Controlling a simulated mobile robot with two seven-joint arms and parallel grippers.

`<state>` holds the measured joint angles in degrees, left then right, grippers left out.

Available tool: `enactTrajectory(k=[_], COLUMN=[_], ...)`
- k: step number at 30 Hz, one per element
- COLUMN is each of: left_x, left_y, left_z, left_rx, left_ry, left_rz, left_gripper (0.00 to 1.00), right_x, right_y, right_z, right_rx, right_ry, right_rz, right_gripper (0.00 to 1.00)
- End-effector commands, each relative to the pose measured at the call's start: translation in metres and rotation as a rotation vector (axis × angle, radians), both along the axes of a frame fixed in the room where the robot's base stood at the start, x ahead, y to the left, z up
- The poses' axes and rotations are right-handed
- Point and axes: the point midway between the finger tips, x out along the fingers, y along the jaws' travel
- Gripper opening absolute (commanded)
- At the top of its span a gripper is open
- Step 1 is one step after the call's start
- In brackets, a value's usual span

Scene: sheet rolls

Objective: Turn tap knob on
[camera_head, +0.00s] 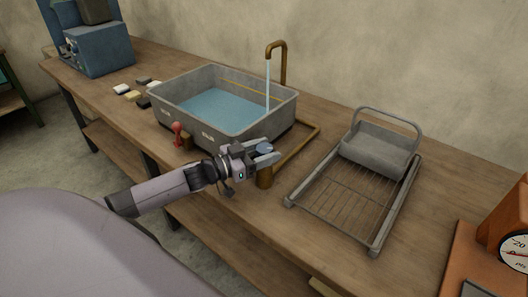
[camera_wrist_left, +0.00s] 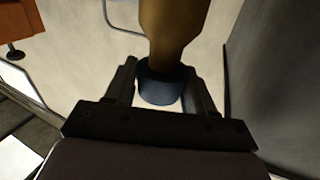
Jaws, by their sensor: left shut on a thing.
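The brass tap (camera_head: 284,62) bends over the grey basin, and a thin pale-blue stream (camera_head: 267,88) runs down from its spout into the water. The blue tap knob (camera_head: 264,148) sits on a brass post (camera_head: 264,180) at the basin's front right corner. My left gripper (camera_head: 264,153) is shut on the knob, one finger on each side. In the left wrist view the blue knob (camera_wrist_left: 160,88) shows between the two fingers, with the brass post beyond it. My right gripper is not in view.
The grey basin (camera_head: 177,99) holds water. A red-handled part (camera_head: 178,130) stands at its front. A wire rack (camera_head: 335,205) with a grey metal container (camera_head: 380,148) lies to the right, near an orange dial scale (camera_head: 514,240). Small blocks (camera_head: 133,95) lie left of the basin.

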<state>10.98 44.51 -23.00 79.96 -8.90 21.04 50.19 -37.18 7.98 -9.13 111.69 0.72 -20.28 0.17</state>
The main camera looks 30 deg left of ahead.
Motion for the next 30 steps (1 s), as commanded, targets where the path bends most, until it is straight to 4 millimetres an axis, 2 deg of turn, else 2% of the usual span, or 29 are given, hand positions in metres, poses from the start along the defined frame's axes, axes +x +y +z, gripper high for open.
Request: enactTrajectory(k=[9, 22, 23, 24, 30], left_x=[0.0011, 0.0011, 0.0011, 0.0011, 0.0007], left_y=[0.0004, -0.0002, -0.0002, -0.0003, -0.0004], left_z=[0.0012, 0.0017, 0.0017, 0.0016, 0.0009], left_rx=[0.002, 0.001, 0.001, 0.001, 0.0], left_ry=[-0.003, -0.003, -0.003, -0.003, -0.002], left_rz=[-0.081, -0.089, -0.089, -0.089, -0.09], left_gripper=[0.24, 0.24, 0.6, 0.73, 0.74], right_x=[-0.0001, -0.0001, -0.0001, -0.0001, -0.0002], right_y=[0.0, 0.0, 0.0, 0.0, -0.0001], right_z=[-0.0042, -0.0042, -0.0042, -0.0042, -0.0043], right_rx=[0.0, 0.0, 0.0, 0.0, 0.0], right_ry=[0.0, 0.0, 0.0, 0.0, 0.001], right_rz=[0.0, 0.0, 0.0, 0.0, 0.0], right_gripper=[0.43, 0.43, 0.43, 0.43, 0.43])
